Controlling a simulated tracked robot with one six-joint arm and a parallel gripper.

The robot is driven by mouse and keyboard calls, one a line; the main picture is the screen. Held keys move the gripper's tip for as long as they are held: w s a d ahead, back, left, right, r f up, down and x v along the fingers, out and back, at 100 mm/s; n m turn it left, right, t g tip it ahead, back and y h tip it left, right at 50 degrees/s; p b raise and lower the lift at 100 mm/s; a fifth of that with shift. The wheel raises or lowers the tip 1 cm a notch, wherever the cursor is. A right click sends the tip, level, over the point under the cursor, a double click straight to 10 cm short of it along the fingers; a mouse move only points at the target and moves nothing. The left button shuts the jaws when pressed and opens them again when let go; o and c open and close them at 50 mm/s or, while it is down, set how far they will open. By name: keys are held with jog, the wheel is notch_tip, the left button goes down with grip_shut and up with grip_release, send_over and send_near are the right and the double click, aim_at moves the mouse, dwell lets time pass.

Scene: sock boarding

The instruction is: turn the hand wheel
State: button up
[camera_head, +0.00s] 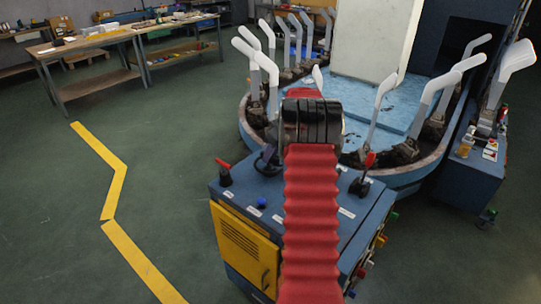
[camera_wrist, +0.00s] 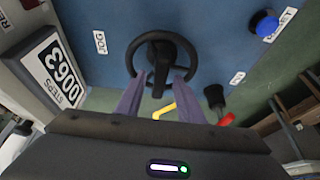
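The hand wheel (camera_wrist: 133,56) is a black ring with a central hub and a spoke, on a blue panel in the upper middle of the wrist view. My gripper (camera_wrist: 160,77) has two purple fingers spread apart, pointing at the wheel. Their tips overlap the lower part of the rim in the picture, one on each side of the lower spoke, with gaps beside it. I cannot tell whether they touch the wheel.
A counter reading 0063 (camera_wrist: 60,70) stands left of the wheel. A blue button (camera_wrist: 264,24) and a red-tipped lever (camera_wrist: 217,105) are to its right. The blue cabinet (camera_head: 240,195) stands before a ring of white sock forms (camera_head: 385,90). Open floor lies left.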

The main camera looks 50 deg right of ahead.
jog(key=shift+w+f, duration=0.1)
jog(key=shift+f, duration=0.2)
jog(key=shift+c, duration=0.3)
grip_shut()
